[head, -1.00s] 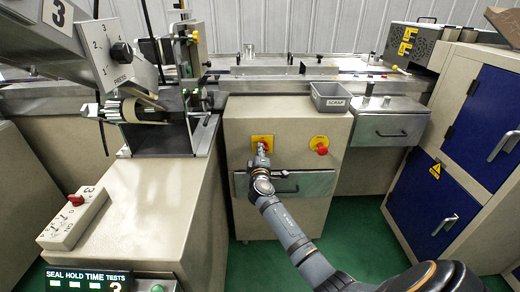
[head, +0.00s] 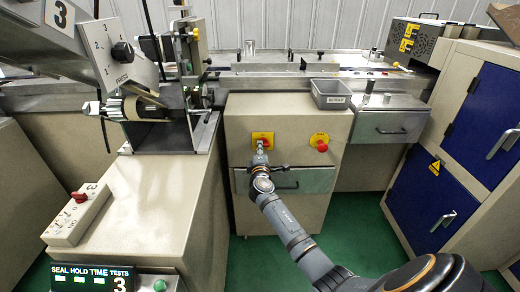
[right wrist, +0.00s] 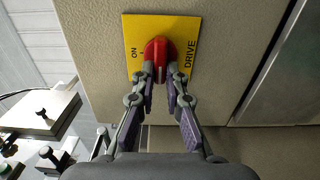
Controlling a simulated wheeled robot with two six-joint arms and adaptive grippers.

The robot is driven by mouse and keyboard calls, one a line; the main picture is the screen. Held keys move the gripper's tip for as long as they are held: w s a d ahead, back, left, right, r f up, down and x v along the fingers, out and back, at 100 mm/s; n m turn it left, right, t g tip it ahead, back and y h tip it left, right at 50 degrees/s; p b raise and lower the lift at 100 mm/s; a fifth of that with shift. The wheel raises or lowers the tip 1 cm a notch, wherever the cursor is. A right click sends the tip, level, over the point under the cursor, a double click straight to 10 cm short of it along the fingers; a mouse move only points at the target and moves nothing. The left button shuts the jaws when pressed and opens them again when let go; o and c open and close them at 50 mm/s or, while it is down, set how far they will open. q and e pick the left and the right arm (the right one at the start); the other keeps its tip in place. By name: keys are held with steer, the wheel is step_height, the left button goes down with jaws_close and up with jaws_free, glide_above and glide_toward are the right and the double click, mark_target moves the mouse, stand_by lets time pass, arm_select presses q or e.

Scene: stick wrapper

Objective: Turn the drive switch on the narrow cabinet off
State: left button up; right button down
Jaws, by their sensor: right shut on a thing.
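The narrow cabinet (head: 285,115) is beige and stands in the middle of the head view. Its drive switch is a red knob (right wrist: 157,50) on a yellow plate (right wrist: 185,28) lettered ON and DRIVE; the plate also shows in the head view (head: 263,135). In the right wrist view the knob lies lengthwise up and down the picture, with ON to its left and DRIVE to its right. My right gripper (right wrist: 159,88) is shut on the knob, one finger on each side, hiding part of its near end. My left gripper is not in view.
A red push button (head: 322,147) on a yellow disc is right of the switch. A drawer handle (head: 285,186) sits below it. A grey scrap bin (head: 331,94) stands on top. Green floor (head: 360,240) is open in front of the blue-doored cabinet (head: 432,200).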

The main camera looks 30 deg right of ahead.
steer(key=c, duration=1.4)
jaws_free()
steer(key=v, duration=1.2)
steer(key=shift+s, duration=0.1)
steer(key=shift+f, duration=0.1)
